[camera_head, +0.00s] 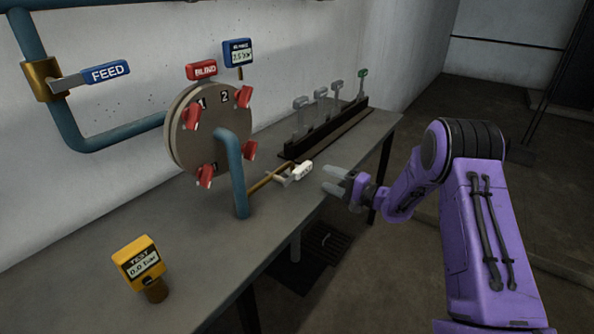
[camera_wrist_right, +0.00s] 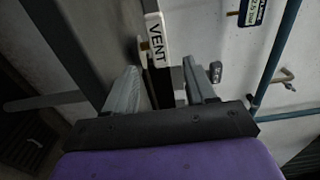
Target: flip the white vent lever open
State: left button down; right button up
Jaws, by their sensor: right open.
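The white vent lever (camera_head: 301,171) sits at the end of a brass pipe (camera_head: 264,183) near the front edge of the bench. In the right wrist view its white handle, marked VENT (camera_wrist_right: 157,42), shows just beyond and between the fingertips. My right gripper (camera_head: 335,181) is open and empty, a little to the right of the lever, with a small gap visible between them. In the right wrist view the two grey fingers (camera_wrist_right: 166,80) are spread apart. My left gripper is not in view.
A flange with red knobs (camera_head: 180,140) and a blue pipe (camera_head: 236,175) stand left of the lever. A yellow TEST gauge (camera_head: 138,262) stands at the front left. A rack of levers (camera_head: 325,132) lies behind. Open floor (camera_head: 400,240) lies right of the bench (camera_head: 200,250).

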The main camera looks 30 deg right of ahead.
aim_at(306, 171)
jog(key=x, duration=1)
jog(key=shift+a, duration=0.2)
jog(key=shift+s, duration=0.1)
grip_shut()
